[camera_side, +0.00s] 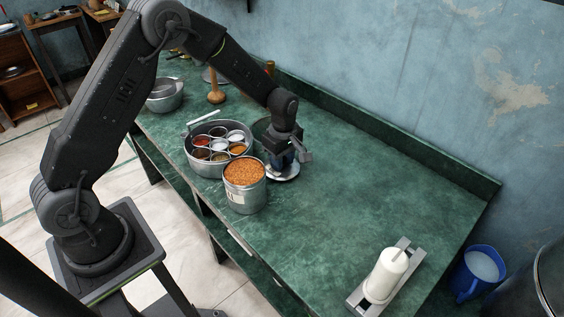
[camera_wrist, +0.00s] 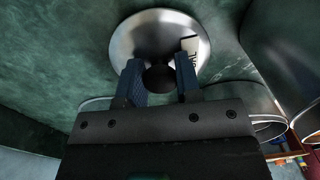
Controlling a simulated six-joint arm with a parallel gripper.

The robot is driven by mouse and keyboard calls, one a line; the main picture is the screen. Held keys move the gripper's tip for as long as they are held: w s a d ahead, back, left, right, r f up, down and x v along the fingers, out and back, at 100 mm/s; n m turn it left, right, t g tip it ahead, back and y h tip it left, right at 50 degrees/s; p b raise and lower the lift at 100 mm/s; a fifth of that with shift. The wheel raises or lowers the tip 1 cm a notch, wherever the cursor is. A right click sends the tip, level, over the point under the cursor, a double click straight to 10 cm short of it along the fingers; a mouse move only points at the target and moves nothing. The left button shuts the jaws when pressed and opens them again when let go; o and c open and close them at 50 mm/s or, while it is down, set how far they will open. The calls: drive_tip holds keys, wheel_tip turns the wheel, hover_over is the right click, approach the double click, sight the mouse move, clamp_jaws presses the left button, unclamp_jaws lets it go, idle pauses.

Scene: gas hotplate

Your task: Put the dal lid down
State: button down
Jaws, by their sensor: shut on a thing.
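The dal lid (camera_wrist: 122,45) is a round, shiny metal disc with a dark knob (camera_wrist: 158,78) and a small label. My gripper (camera_wrist: 160,80) is shut on the lid's knob. In the side view, my gripper (camera_side: 284,163) points down behind the open dal tin, and the lid (camera_side: 289,175) shows beneath it, at or very close to the green counter. I cannot tell whether the lid touches the counter. The dal tin (camera_side: 244,197) is a metal cylinder filled with orange lentils, standing upright. My fingers hide part of the knob.
A round spice box (camera_side: 203,168) with several small bowls stands left of the dal tin. A metal bowl (camera_side: 163,100) and a wooden masher (camera_side: 216,97) are farther back. A white roll (camera_side: 385,273) lies on a stand at the front right. The green counter (camera_side: 365,205) between is clear.

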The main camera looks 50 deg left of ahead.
drive_tip(key=shift+f, duration=0.5)
drive_tip(key=shift+f, duration=0.15)
drive_tip(key=c, duration=0.8)
unclamp_jaws()
wheel_tip(320, 180, up, 12)
drive_tip(key=s+d+r+m+t, duration=0.25)
drive_tip(key=s+r+m, duration=0.55)
drive_tip(key=s+r, duration=0.4)
drive_tip(key=s+r+m+t, duration=0.3)
drive_tip(key=s+m, duration=0.7)
drive_tip(key=s, duration=0.3)
drive_tip(key=shift+s+d, duration=0.3)
drive_tip(key=shift+s, duration=0.05)
